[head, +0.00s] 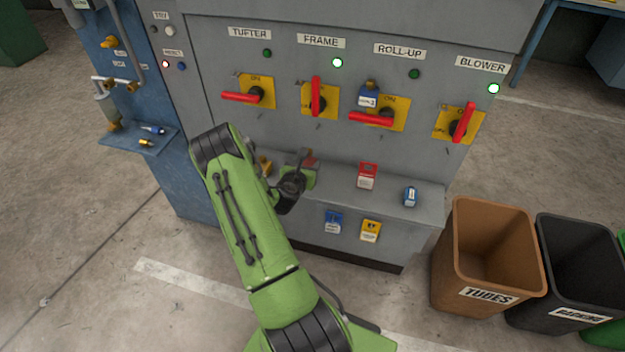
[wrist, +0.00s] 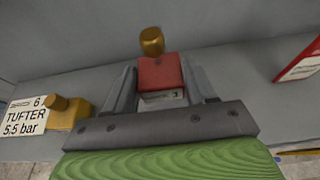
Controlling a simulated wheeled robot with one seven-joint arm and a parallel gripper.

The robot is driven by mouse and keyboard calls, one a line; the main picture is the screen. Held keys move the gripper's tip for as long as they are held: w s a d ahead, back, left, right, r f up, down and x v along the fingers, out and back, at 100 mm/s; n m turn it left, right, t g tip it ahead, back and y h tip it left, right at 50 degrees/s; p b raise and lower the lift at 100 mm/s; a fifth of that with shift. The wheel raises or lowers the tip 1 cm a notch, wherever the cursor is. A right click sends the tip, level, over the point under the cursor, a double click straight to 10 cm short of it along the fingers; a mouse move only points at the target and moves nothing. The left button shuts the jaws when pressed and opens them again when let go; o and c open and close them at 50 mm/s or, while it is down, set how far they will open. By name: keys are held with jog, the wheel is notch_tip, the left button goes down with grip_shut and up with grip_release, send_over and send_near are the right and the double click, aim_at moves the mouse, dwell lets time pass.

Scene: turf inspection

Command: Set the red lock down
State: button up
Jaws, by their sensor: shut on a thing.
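My gripper (head: 301,168) is at the left part of the grey ledge (head: 408,213) under the switch panel. In the wrist view my gripper (wrist: 160,78) is shut on a red lock (wrist: 160,70), one finger on each side. The lock has a brass-coloured top (wrist: 152,41) and a pale label facing me. In the head view the red lock (head: 310,160) is mostly hidden behind the gripper. I cannot tell whether its underside touches the ledge. Another red lock (head: 367,173) stands on the ledge to the right and shows at the wrist view's right edge (wrist: 300,63).
Red switch handles (head: 316,96) project above. Brown (head: 490,255) and black bins stand right.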

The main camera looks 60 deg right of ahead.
jog(key=shift+f+b, duration=0.55)
jog(key=shift+f, duration=1.05)
jog(key=shift+f, duration=0.15)
jog(key=o, duration=1)
jog(key=shift+o, duration=0.2)
